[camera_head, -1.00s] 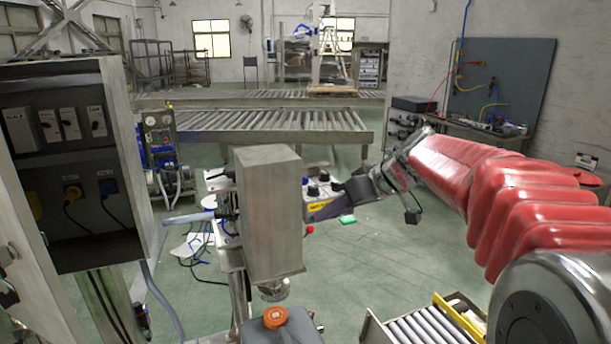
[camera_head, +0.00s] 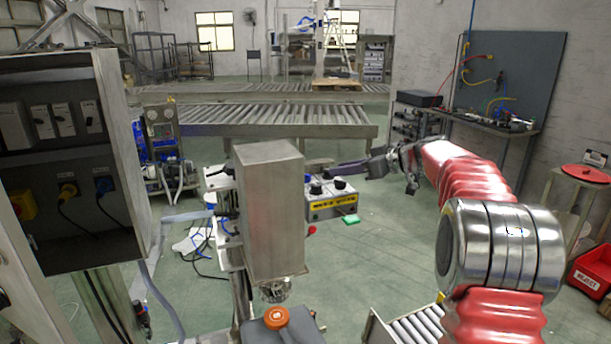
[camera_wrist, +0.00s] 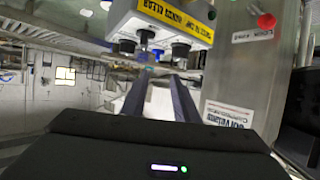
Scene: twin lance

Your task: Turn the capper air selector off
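A grey control box (camera_head: 332,206) with a yellow label is on the machine's right side, in the middle of the head view. Its top carries a left black knob (camera_head: 316,188), a right black knob (camera_head: 340,183) and a blue button (camera_head: 308,178). I cannot read which knob is the capper air selector. My gripper (camera_head: 338,167) reaches in from the right, just behind the knobs. In the wrist view the box (camera_wrist: 165,20) appears upside down, its knobs (camera_wrist: 181,50) beyond the fingertips. My gripper (camera_wrist: 159,79) is open and empty there, apart from the knobs.
A tall steel housing (camera_head: 270,210) stands immediately left of the box. A green button (camera_head: 350,219) and a red button (camera_head: 311,230) lie near the box. An open electrical cabinet (camera_head: 70,160) is at left. A roller conveyor (camera_head: 410,328) is at the lower right.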

